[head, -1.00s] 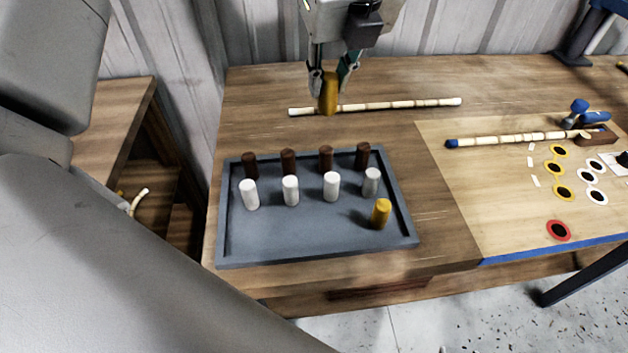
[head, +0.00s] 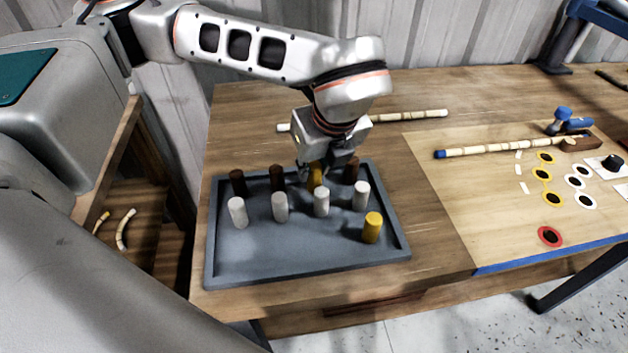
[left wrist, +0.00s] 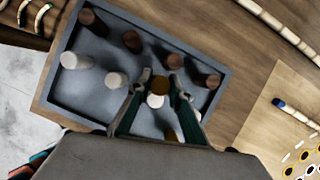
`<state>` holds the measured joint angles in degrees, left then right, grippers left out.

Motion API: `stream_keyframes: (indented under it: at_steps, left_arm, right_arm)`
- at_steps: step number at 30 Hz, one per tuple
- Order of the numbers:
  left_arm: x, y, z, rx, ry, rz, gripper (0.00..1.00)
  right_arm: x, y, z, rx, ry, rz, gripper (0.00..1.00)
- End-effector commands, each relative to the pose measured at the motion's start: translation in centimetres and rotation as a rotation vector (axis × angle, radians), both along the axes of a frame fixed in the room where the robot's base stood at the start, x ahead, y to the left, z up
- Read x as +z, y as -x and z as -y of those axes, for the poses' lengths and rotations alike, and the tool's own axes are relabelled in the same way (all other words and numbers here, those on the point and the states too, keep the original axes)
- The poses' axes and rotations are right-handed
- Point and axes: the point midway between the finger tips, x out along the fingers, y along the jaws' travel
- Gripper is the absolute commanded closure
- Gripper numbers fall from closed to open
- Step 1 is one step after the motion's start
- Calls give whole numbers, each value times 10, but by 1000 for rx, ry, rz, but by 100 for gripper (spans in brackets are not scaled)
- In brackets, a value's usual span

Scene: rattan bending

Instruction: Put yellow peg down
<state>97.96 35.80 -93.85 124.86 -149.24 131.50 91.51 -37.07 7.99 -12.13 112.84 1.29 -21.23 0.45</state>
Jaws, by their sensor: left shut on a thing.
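My left gripper (head: 322,168) is shut on a yellow peg (head: 316,178) over the back half of the grey tray (head: 300,275). In the left wrist view the held peg (left wrist: 160,84) is upright between the fingertips, near a white peg (left wrist: 155,101) and a brown peg (left wrist: 174,61). I cannot tell whether it touches the tray. Another yellow peg (head: 371,228) stands at the tray's front right. White pegs (head: 280,207) and brown pegs (head: 237,183) stand in two rows. One brown peg is hidden behind my gripper in the head view. My right gripper is not in view.
A rattan pole (head: 415,115) lies behind the tray. A blue-tipped pole (head: 500,147) lies on the light board (head: 450,185) at right, beside ringed holes and a blue clamp (head: 570,122). The tray's front left floor is clear.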

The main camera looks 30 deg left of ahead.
Motion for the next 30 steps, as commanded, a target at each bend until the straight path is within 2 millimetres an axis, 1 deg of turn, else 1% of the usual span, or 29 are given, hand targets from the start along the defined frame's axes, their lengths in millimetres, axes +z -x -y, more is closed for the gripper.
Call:
stream_keyframes:
  at_steps: [6, 9, 17, 18, 19, 30]
  left_arm:
    - [-30, 2, 0, 0, -2, -7, 96]
    - [-40, 1, 0, -1, 0, -3, 96]
    - [-41, 1, 0, -1, 0, -2, 96]
    - [-40, 1, 0, -1, 0, -2, 70]
    - [-40, 1, 0, -1, 0, -2, 64]
    - [-38, 1, 1, -1, 0, 0, 64]
  right_arm:
    - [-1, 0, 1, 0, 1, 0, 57]
    - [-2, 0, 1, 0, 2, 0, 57]
    - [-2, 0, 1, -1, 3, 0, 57]
    - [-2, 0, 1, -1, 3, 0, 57]
    - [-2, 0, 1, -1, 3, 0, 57]
    - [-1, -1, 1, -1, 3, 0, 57]
